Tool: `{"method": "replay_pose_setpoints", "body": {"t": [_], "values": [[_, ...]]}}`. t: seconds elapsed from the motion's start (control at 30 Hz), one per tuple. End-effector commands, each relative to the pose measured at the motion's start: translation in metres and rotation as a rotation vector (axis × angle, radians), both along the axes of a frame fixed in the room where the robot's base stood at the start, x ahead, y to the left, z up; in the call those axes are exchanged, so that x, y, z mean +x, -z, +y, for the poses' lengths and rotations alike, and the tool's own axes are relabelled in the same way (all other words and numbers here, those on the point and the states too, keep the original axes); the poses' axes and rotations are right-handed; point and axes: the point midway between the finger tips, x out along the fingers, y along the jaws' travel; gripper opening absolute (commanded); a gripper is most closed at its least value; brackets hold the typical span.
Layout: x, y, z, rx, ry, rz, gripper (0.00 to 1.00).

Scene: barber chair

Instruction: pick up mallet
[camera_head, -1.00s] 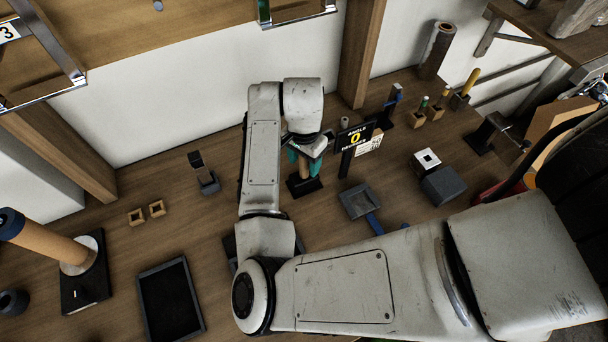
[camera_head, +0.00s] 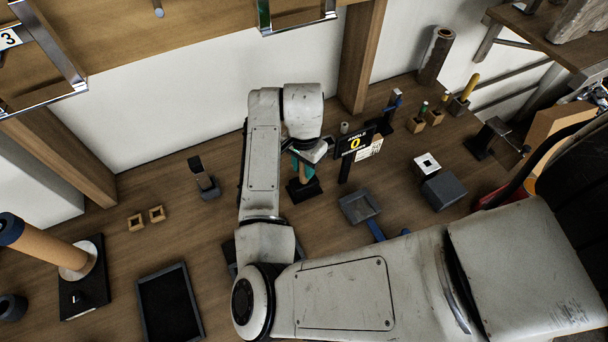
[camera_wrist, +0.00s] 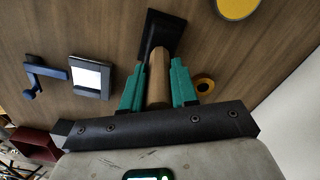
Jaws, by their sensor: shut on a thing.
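The mallet has an upright wooden handle (camera_wrist: 158,75). It rises from a dark block (camera_head: 302,190) on the bench, which also shows in the wrist view (camera_wrist: 160,28). I cannot tell if this block is the mallet's head or a stand. My gripper (camera_wrist: 158,92), with teal fingers, is shut on the handle, one finger on each side. In the head view my gripper (camera_head: 303,165) is partly hidden by my own wrist. The lower end of the handle still appears to meet the dark block.
An angle display sign (camera_head: 355,142) stands close to the right of my gripper. A dark holder (camera_head: 203,178) stands to the left. Bare bench lies between it and my arm.

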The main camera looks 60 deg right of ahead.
Motion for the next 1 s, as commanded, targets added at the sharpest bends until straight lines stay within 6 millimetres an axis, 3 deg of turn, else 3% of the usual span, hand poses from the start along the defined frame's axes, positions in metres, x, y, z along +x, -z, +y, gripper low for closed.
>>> {"method": "replay_pose_setpoints", "body": {"t": [0.27, 0.4, 0.7, 1.0], "values": [[0.001, -0.012, 0.0, -0.001, 0.002, -0.004, 0.0], [-0.001, -0.034, 0.001, -0.003, 0.003, -0.006, 0.0], [-0.042, -0.096, 0.039, 0.002, 0.003, -0.008, 0.0], [-0.09, -0.12, 0.076, 0.001, 0.002, -0.004, 0.0]]}}
